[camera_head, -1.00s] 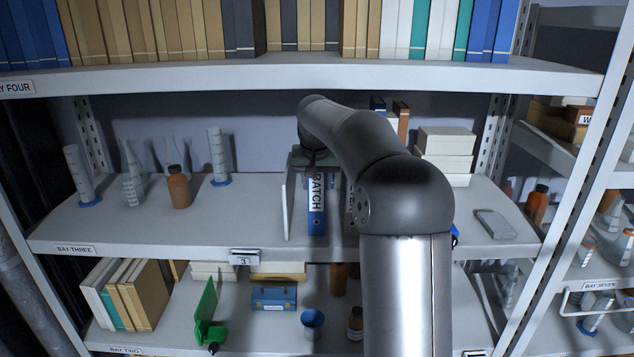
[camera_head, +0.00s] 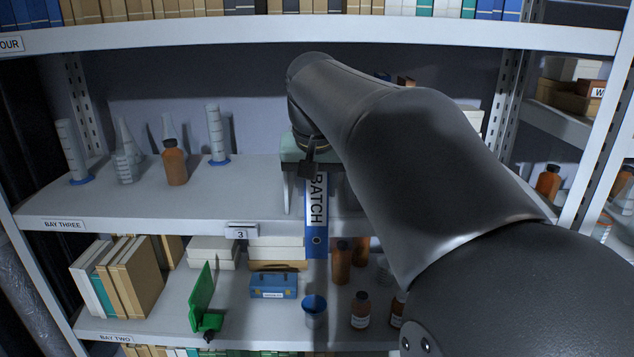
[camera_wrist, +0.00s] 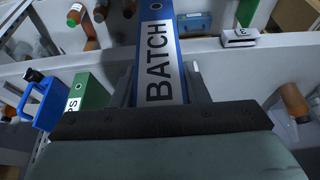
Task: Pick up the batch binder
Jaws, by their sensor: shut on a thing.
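The batch binder (camera_head: 317,207) is blue with a white label reading BATCH. In the head view it stands upright, partly out past the front edge of the bay three shelf, its lower end in front of the shelf lip. My gripper (camera_head: 312,172) is shut on its upper part, and my arm hides some of it. In the wrist view the binder (camera_wrist: 161,60) runs up from between the two fingers of my gripper (camera_wrist: 160,95), label facing the camera.
Bay three shelf (camera_head: 150,205) holds a brown bottle (camera_head: 175,163) and glassware at left. A green binder (camera_wrist: 88,93) shows in the wrist view.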

